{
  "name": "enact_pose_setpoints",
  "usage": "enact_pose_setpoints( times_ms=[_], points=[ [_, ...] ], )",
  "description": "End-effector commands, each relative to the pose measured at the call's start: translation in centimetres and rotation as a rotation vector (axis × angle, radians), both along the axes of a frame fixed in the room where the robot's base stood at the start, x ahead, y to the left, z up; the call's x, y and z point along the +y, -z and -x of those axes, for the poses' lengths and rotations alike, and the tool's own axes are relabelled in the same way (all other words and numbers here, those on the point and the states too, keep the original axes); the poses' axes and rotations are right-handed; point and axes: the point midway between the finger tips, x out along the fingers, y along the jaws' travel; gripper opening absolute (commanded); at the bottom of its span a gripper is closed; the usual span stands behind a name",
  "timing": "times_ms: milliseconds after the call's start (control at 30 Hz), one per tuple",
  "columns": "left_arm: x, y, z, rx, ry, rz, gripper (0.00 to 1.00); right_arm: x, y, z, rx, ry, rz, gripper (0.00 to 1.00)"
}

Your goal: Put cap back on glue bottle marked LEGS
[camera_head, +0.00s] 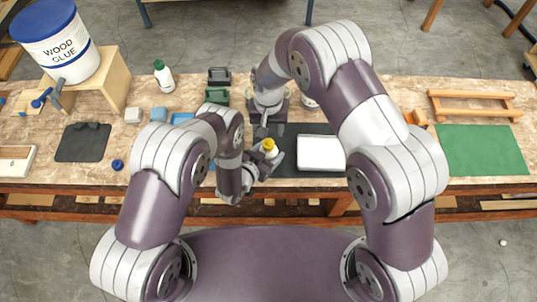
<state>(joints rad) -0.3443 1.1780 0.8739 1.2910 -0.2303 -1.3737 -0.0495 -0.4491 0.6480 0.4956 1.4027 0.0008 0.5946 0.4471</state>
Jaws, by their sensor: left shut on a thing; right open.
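My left gripper (262,163) is shut on a small pale bottle with a yellow top (268,146), near the front middle of the bench. The fingers hide much of it, and I cannot read a LEGS mark on it. My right gripper (265,126) is open, pointing down just behind the yellow top. I cannot see anything between its fingers. A white bottle with a green top (163,76) stands upright at the back left; its label is too small to read. A small round blue piece (117,165), possibly a cap, lies near the front left edge.
A large WOOD GLUE bucket (55,40) sits on a wooden stand (112,78) at the left. A white tray (321,153) lies right of my grippers. A green mat (482,150) and wooden frame (475,105) are farther right. Small blocks and containers crowd the back middle.

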Motion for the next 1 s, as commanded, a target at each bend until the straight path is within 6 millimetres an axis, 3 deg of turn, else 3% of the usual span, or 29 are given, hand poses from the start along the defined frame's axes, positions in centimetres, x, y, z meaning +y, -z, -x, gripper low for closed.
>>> enact_pose_setpoints(
  times_ms=[400, 800, 833, 1000],
  points=[
    [0.0, 0.0, 0.0, -0.001, 0.000, 0.001, 0.00, 0.0, 6.3, 0.0, 0.001, 0.001, 0.001, 0.58],
    [0.0, 0.0, 0.0, -0.001, 0.000, 0.001, 0.00, 0.0, 7.2, 0.0, 0.001, 0.001, 0.000, 0.58],
    [0.0, 0.0, 0.0, -0.001, 0.000, 0.001, 0.00, 0.0, 7.2, 0.0, 0.001, 0.001, 0.000, 0.55],
    [0.0, 0.0, 0.0, -0.001, 0.000, 0.001, 0.00, 0.0, 7.2, 0.0, 0.001, 0.001, 0.000, 0.01]
  ],
)
